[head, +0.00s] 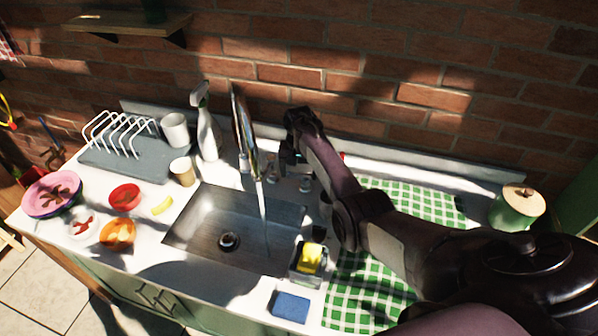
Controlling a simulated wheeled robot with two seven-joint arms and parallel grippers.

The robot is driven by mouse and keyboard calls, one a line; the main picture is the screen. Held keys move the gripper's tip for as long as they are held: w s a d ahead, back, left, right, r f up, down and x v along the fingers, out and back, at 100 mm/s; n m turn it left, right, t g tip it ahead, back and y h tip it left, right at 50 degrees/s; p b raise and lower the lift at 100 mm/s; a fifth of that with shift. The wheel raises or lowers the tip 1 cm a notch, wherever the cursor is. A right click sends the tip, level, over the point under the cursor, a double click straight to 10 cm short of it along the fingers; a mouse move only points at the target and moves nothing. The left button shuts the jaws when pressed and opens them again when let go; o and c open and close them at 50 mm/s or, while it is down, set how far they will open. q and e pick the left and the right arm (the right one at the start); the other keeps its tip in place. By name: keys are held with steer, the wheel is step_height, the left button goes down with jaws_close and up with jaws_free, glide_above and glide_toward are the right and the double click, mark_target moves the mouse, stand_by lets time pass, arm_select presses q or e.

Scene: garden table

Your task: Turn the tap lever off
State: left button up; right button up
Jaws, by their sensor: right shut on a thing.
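The tap (245,128) is a tall shiny curved spout behind the sink. A stream of water (262,205) falls from it into the grey sink basin (200,225). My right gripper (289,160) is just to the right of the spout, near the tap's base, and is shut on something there. The tap lever is hidden or too small to make out at the gripper, so the held part cannot be told clearly. My right arm reaches in from the lower right and covers part of the counter. My left gripper is not in view.
A spray bottle (207,125), a white mug (175,130) and a dish rack (112,135) stand left of the tap. Bowls (125,197) sit on the left counter. A yellow sponge (310,257) and blue sponge (291,306) are at the front. A green checked cloth (425,203) lies right.

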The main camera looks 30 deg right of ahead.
steer(key=shift+w+d+m, duration=0.1)
steer(key=shift+m, duration=0.7)
steer(key=o, duration=1)
steer(key=shift+r, duration=0.1)
steer(key=shift+r+b, duration=0.9)
steer(key=shift+r, duration=2.9)
steer(key=shift+w, duration=0.1)
